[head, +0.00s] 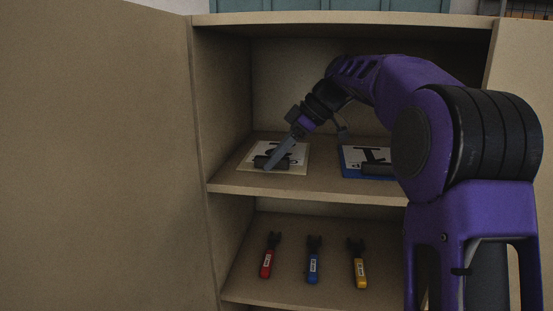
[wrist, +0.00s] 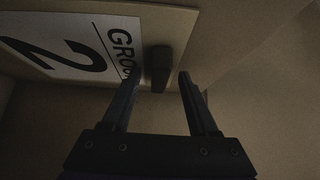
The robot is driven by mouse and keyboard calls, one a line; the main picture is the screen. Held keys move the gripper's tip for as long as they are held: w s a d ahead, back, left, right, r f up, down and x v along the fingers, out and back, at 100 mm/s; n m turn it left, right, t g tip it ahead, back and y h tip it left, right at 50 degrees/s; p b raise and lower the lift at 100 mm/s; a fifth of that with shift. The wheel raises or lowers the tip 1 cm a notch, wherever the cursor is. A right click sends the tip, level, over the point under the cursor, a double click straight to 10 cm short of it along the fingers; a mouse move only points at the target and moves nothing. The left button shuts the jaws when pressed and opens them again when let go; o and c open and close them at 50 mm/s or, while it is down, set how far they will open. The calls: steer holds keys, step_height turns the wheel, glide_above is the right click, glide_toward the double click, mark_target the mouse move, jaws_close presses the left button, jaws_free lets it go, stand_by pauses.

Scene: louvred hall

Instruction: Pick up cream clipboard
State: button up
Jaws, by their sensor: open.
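The cream clipboard (head: 244,167) lies flat on the upper shelf at the left, with a white sheet and a dark clip at its front edge. In the wrist view the cream clipboard (wrist: 189,28) shows its sheet with a large 2 and its dark clip (wrist: 159,68). My gripper (head: 268,166) is over the clip end of the clipboard in the head view. In the wrist view my gripper (wrist: 160,78) is open, with the clip between or just beyond its fingertips. I cannot tell whether the fingers touch it.
A blue clipboard (head: 350,173) with a white sheet lies to the right on the same shelf, partly behind my arm. The lower shelf holds a red tool (head: 267,262), a blue tool (head: 313,266) and a yellow tool (head: 360,270). The cabinet's left side wall (head: 222,90) stands close to the clipboard.

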jaws_close()
steer(key=shift+r, duration=0.15)
stand_by(0.5)
